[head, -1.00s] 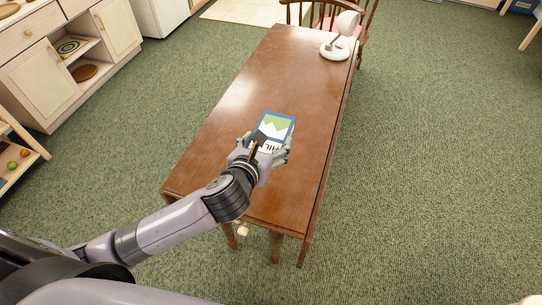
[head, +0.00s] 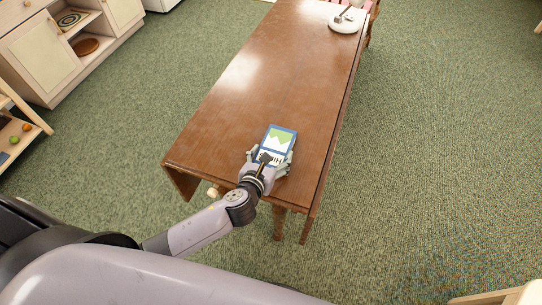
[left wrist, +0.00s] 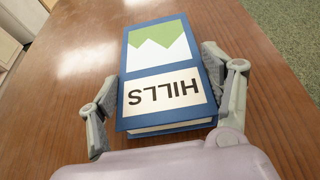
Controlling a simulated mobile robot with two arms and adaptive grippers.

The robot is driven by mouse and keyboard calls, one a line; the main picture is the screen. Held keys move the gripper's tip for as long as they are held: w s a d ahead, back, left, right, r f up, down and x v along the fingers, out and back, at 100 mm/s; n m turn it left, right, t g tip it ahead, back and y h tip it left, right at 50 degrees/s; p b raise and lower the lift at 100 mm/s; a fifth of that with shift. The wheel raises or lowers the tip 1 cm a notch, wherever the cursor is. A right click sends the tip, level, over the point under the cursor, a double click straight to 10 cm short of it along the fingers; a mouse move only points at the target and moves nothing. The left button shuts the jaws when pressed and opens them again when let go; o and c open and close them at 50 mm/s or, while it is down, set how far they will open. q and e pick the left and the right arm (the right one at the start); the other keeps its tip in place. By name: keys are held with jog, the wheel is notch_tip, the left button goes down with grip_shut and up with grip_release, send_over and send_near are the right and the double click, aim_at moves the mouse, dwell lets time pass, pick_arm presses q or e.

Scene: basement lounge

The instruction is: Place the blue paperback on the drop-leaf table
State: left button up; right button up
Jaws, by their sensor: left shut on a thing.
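The blue paperback (head: 280,140) has a green and white cover marked "HILLS" and lies flat, cover up. My left gripper (head: 270,156) is shut on it, with one finger on each long side. The left wrist view shows the book (left wrist: 160,60) between the two fingers (left wrist: 165,95). The brown wooden drop-leaf table (head: 235,115) is directly under the book, which is over its near end. I cannot tell whether the book touches the tabletop. My right gripper is not in view.
Most of the tabletop between the lamp and the book is bare. A pale cabinet (head: 45,55) and a small shelf (head: 22,125) stand at the left. Green carpet surrounds the table.

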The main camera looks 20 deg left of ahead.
pick_arm(q)
jog(key=shift+f, duration=0.1)
jog(key=o, duration=1.3)
jog(key=shift+s, duration=0.1)
jog(key=v, duration=1.2)
